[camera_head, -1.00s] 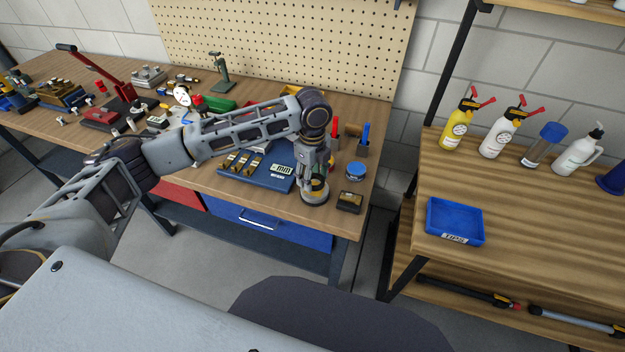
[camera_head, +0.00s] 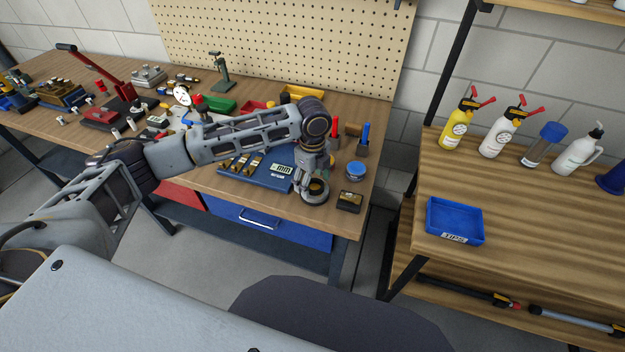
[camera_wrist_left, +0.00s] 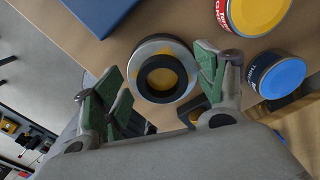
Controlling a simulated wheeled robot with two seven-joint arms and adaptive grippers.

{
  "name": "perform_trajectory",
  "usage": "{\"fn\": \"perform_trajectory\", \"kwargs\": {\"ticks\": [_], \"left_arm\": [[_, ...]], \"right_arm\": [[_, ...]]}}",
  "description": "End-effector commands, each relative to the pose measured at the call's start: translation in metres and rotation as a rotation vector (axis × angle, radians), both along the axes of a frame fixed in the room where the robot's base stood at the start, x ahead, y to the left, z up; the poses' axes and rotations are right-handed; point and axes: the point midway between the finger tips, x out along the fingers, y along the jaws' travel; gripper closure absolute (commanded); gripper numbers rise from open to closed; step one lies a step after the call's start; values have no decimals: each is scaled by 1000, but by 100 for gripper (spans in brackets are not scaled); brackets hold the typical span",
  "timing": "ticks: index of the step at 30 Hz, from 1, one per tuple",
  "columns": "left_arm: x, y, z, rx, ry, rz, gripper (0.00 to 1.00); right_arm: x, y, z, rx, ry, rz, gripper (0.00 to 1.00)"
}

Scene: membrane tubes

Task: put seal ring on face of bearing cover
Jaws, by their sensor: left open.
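The bearing cover (camera_wrist_left: 137,58) is a round grey metal part with a yellowish face, on the bench under my left gripper in the left wrist view. It also shows near the bench's front edge in the head view (camera_head: 314,201). The black seal ring (camera_wrist_left: 147,82) lies over the cover's face, looking slightly off-centre towards the hand; I cannot tell whether it sits fully flat. My left gripper (camera_wrist_left: 160,72) is open, with one green-padded finger on each side of the ring and clear of it. It also shows in the head view (camera_head: 307,182). My right gripper is not seen.
A blue case (camera_head: 262,178) stands left of the cover. A blue-lidded tin (camera_head: 356,171) and a small dark box (camera_head: 349,201) are to its right. A yellow-topped can (camera_wrist_left: 255,12) is near the right finger. A blue tray (camera_head: 455,220) sits on the right bench.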

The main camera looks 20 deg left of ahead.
Motion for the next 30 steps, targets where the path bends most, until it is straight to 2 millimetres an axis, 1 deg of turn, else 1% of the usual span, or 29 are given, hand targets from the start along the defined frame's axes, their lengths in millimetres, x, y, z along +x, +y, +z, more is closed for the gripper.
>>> {"fn": "perform_trajectory", "kwargs": {"ticks": [3, 7, 11, 14, 20, 24, 30], "left_arm": [[0, 0, 0, 0, 0, 0, 28], [0, 0, 1, 0, -1, 0, 28], [0, 0, 3, 0, -1, 0, 28], [0, 0, 11, -2, -1, 0, 28], [0, 0, 36, 0, -2, 0, 28], [1, 0, 57, -1, -2, 1, 28], [1, 0, 87, -1, -2, 1, 28]], "right_arm": [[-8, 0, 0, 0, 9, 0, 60], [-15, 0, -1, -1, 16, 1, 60], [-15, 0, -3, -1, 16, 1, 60], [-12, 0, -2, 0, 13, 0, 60], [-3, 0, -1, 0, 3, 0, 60], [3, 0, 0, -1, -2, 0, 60], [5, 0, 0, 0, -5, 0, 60]]}}
